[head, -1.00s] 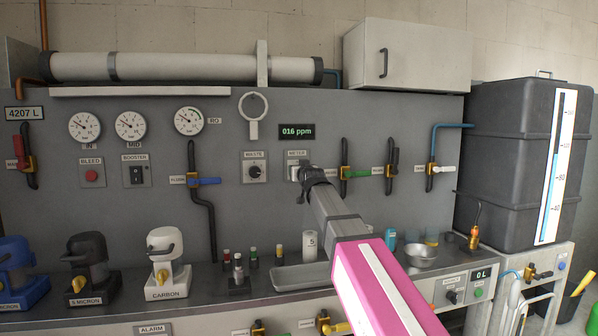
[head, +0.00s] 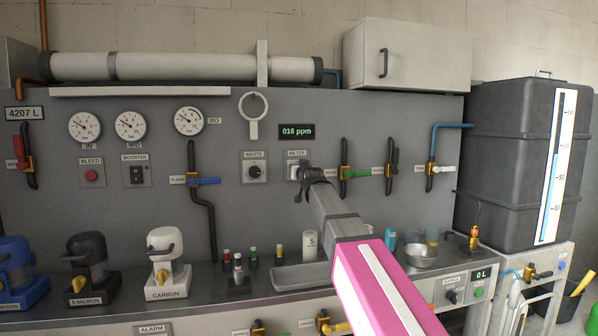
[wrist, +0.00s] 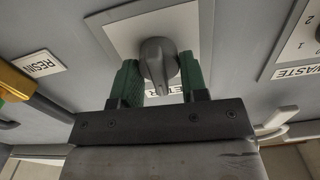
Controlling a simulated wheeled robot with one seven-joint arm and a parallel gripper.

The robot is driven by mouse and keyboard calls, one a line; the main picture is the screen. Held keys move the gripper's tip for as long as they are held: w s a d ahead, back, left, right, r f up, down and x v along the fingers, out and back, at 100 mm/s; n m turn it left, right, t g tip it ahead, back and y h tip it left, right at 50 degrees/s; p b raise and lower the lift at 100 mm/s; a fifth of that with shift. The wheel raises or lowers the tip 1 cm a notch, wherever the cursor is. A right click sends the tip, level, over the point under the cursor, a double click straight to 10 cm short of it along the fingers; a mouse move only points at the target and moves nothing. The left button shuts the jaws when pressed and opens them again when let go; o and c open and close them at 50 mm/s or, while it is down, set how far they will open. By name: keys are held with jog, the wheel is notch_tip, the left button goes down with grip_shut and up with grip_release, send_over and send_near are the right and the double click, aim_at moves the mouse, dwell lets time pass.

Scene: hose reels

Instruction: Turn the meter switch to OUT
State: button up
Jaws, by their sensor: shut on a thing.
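The meter switch is a dark grey knob (wrist: 158,60) on a light square plate (wrist: 115,33) in the wrist view. My gripper (wrist: 160,80) is at the knob, with one green finger on each side of it, shut on it. The knob's pointer end faces toward my gripper. The METER label is mostly hidden behind the knob and fingers. In the head view my gripper (head: 306,178) covers most of the switch, and part of its plate (head: 292,172) shows at the left. The position marks cannot be read. The display (head: 296,132) above reads 016 ppm.
The WASTE switch (head: 254,171) is on the panel just left of the meter switch. A green-handled valve (head: 358,173) is close on the right. A steel tray (head: 295,278) and small bottles stand on the counter below.

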jog(key=m, duration=0.6)
jog(key=shift+d+m, duration=0.15)
jog(key=shift+m, duration=0.15)
jog(key=m, duration=0.6)
jog(key=shift+d+f, duration=0.1)
jog(key=shift+f, duration=0.1)
jog(key=shift+m, duration=0.4)
jog(key=o, duration=0.9)
jog(key=shift+c, duration=0.2)
jog(key=v, duration=1)
jog(key=shift+s, duration=0.35)
jog(key=shift+d, duration=0.1)
